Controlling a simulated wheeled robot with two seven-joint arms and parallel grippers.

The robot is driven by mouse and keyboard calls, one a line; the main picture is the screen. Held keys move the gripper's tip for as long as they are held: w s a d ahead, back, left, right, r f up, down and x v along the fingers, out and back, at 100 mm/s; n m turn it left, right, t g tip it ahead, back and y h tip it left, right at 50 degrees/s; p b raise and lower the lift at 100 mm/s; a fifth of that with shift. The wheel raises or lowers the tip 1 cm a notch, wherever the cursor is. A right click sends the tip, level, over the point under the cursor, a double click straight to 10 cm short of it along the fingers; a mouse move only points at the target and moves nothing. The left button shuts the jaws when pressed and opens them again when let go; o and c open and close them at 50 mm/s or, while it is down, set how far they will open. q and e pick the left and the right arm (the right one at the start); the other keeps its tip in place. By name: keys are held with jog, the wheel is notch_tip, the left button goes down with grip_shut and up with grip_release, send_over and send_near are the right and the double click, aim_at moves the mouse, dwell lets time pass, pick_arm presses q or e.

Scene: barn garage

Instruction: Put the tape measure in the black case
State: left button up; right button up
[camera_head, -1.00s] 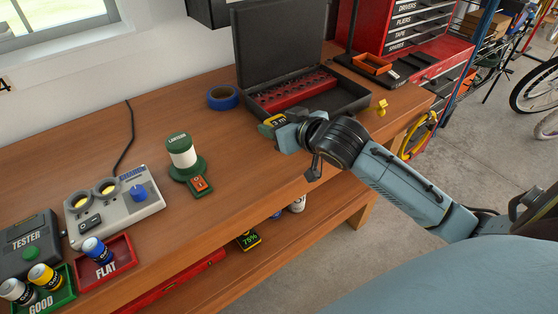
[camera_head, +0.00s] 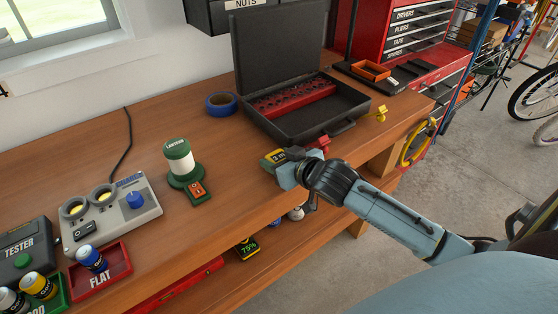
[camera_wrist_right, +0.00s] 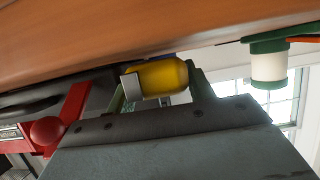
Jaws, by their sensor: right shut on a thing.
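The yellow and dark tape measure (camera_head: 273,158), marked "3 m", is held in my right gripper (camera_head: 282,166), left of and in front of the black case. In the right wrist view the tape measure (camera_wrist_right: 158,78) shows as a yellow rounded body between the fingers of my right gripper (camera_wrist_right: 155,88). The black case (camera_head: 303,127) stands open on the bench with its lid up. A red holder with a row of holes lies along its back; the front part of its floor is bare. My left gripper is not in view.
A small red object (camera_head: 319,143) is at the case's front, beside my right wrist. Blue tape (camera_head: 221,104) lies left of the case; a lantern (camera_head: 180,160) stands further left. A yellow object (camera_head: 378,114) sits right of the case. The bench front edge is close to my gripper.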

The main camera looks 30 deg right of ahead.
jog(key=shift+f, duration=0.2)
jog(key=shift+f, duration=0.15)
jog(key=o, duration=1)
jog(key=shift+o, duration=0.2)
jog(key=shift+f+b, duration=0.15)
jog(key=shift+b, duration=0.3)
jog(key=p+v, duration=0.1)
jog(key=v, duration=1.2)
jog(key=shift+s, duration=0.3)
